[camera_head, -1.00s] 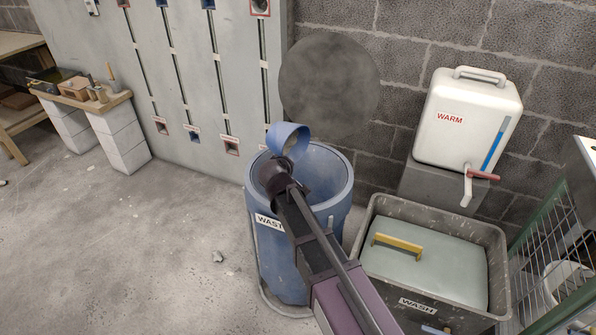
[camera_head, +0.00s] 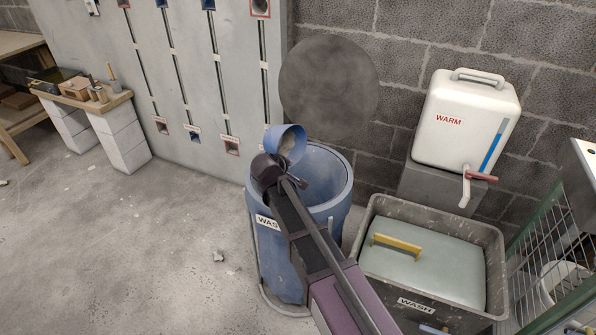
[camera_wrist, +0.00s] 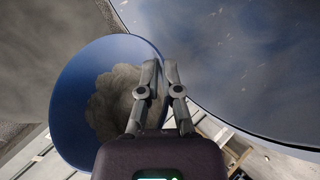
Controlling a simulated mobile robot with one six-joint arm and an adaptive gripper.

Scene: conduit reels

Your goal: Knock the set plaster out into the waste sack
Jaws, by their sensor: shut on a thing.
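A small blue bowl (camera_head: 285,143) is held tilted on its side above the rim of the blue waste sack bin (camera_head: 332,190), which has a WASTE label partly hidden by my arm. In the wrist view the bowl (camera_wrist: 72,75) shows a lump of grey-brown plaster (camera_wrist: 118,98) inside it. My gripper (camera_wrist: 160,75) is shut on the bowl's rim, with its fingers close together over the plaster side. In the head view my arm covers part of the bin's opening and front. The bottom of the bin is hidden.
To the right stands a grey wash tub (camera_head: 490,240) with a pale lid and yellow handle (camera_head: 397,244). A white WARM water container (camera_head: 465,125) stands behind it. Small debris (camera_head: 219,256) lies on the floor, which is mostly clear at left.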

